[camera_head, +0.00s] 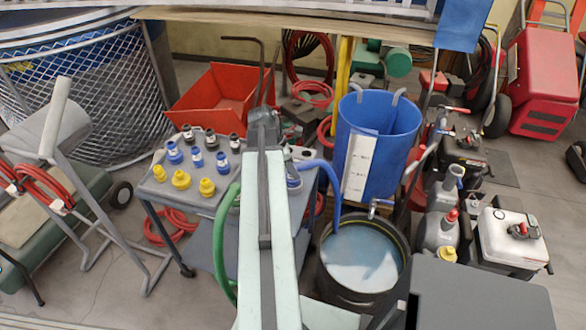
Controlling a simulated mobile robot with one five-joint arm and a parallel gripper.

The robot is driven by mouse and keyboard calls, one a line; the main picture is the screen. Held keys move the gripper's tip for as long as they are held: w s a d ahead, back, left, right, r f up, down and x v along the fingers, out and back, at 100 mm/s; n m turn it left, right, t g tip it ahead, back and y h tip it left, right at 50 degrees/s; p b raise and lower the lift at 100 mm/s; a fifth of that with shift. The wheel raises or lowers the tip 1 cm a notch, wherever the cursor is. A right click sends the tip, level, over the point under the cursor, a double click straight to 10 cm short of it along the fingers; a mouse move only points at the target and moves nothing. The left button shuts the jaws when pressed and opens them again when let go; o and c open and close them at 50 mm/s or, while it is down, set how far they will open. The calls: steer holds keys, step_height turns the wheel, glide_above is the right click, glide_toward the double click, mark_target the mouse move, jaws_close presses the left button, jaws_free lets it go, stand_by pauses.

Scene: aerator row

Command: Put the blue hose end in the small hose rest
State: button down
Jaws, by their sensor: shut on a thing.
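My pale arm reaches up the middle of the picture, and my dark grey gripper (264,126) is at its far end, over the back of the grey cart (215,212). The blue hose (332,178) rises from the black bucket (320,272), arches left over the cart's right edge and runs behind my arm. My gripper is shut, with the blue hose end as the likely thing in it; my arm hides the fingertips and the hose end. I cannot make out the small hose rest for certain.
Several yellow, blue and black fittings stand on the cart's left part. A green hose (222,245) hangs beside my arm. A tall blue bin (395,150) is behind the bucket. Grey bottles and a white-topped box (512,238) crowd the right. Bare floor shows at lower left.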

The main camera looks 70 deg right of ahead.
steer(key=shift+f+b, duration=0.9)
steer(key=shift+f, duration=0.1)
steer(key=c, duration=0.9)
jaws_free()
steer(key=shift+r, duration=0.1)
steer(key=p+v, duration=0.7)
steer(key=v, duration=0.1)
steer(key=shift+s+p, duration=0.15)
steer(key=shift+p, duration=0.15)
